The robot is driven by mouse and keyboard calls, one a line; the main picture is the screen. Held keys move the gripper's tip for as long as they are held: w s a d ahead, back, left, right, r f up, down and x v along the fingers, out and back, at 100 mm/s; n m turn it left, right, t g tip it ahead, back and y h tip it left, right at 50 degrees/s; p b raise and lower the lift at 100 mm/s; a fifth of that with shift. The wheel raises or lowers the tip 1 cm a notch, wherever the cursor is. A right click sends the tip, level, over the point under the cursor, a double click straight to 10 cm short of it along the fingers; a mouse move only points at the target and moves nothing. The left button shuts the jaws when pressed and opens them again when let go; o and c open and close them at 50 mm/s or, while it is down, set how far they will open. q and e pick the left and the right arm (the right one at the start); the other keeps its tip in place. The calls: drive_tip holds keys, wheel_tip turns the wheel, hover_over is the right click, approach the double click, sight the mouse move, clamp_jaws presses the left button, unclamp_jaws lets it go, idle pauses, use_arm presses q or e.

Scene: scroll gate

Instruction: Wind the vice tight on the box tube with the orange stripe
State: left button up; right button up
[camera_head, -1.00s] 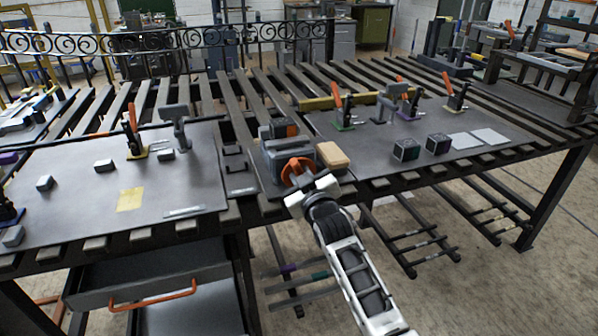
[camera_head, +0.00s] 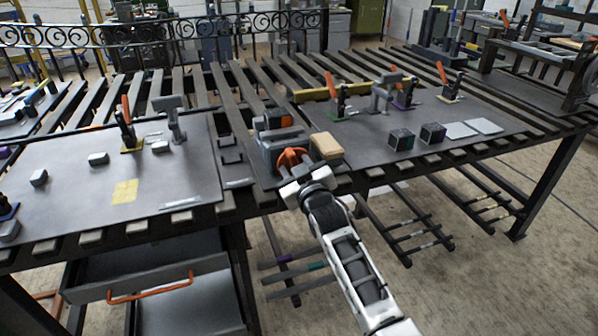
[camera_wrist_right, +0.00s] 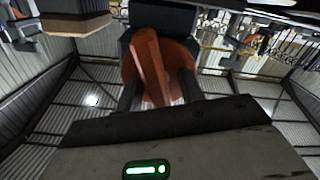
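The vice (camera_head: 272,150) is a grey-blue block at the front edge of the bench, near the middle of the head view. A grey piece with an orange patch (camera_head: 286,121) shows at its top; it looks like the striped box tube. The vice's orange handwheel (camera_head: 292,157) faces me and also fills the middle of the right wrist view (camera_wrist_right: 152,65). My right gripper (camera_head: 297,172) is at the handwheel. In the wrist view its two dark fingers stand close together on either side of the wheel's raised bar and appear closed on it. The jaws' contact with the tube is hidden. My left gripper is out of view.
A tan wooden block (camera_head: 326,146) sits just right of the vice. Dark cubes (camera_head: 401,139), toggle clamps and pale plates (camera_head: 459,130) stand on the right board. The left board (camera_head: 75,195) holds small grey blocks and a clamp. An open drawer (camera_head: 150,275) hangs below.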

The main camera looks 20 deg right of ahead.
drive_tip(key=s, duration=1.6)
drive_tip(key=shift+d, duration=0.25)
